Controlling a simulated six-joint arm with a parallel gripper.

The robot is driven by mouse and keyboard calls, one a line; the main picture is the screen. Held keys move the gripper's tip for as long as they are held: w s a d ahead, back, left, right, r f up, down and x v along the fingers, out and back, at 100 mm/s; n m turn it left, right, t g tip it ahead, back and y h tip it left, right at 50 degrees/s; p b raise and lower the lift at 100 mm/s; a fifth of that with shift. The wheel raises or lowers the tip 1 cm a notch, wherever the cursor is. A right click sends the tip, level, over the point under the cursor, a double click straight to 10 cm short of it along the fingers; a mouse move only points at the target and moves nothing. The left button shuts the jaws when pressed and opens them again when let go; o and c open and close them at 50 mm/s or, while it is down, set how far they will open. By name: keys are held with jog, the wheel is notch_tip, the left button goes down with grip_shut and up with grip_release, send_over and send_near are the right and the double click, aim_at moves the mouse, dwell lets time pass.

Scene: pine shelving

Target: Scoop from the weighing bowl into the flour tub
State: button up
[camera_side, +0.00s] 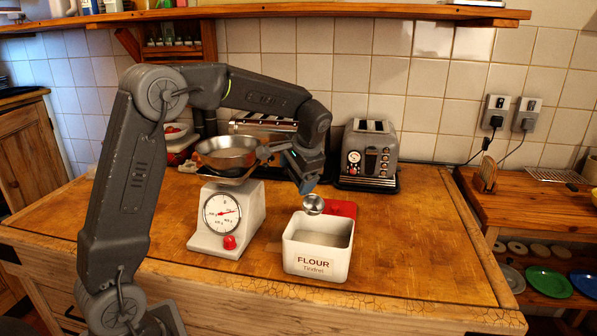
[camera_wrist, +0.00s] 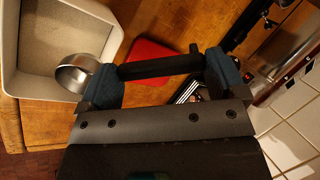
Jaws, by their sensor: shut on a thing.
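My gripper (camera_side: 306,183) is shut on the dark handle of a metal scoop (camera_side: 313,204). The scoop's round bowl hangs just above the back rim of the white flour tub (camera_side: 317,268). In the wrist view the scoop's bowl (camera_wrist: 76,74) is beside the tub's wall (camera_wrist: 92,28), and the handle spans between my gripper's fingers (camera_wrist: 162,67). I cannot tell whether the scoop holds anything. The tub stands open, with a pale beige surface inside. The metal weighing bowl (camera_side: 226,154) sits on the white scale (camera_side: 238,232), left of my gripper; its contents are hidden.
A red flat item (camera_side: 341,208) lies behind the tub. A toaster (camera_side: 371,152) stands at the back against the tiled wall. The counter (camera_side: 420,245) is clear to the right of the tub. A shelf (camera_side: 400,12) runs overhead.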

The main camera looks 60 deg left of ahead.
jog(key=shift+a+r+h, duration=0.1)
jog(key=shift+r+h, duration=0.6)
jog(key=shift+h, duration=0.4)
jog(key=h, duration=0.1)
jog(key=r+h, duration=0.1)
jog(key=shift+r+h, duration=0.3)
jog(key=shift+h, duration=0.1)
jog(key=shift+d, duration=0.25)
jog(key=d+f+m, duration=0.3)
jog(key=d+f, duration=0.6)
jog(key=d, duration=0.4)
jog(key=shift+d, duration=0.4)
jog(key=shift+w, duration=0.15)
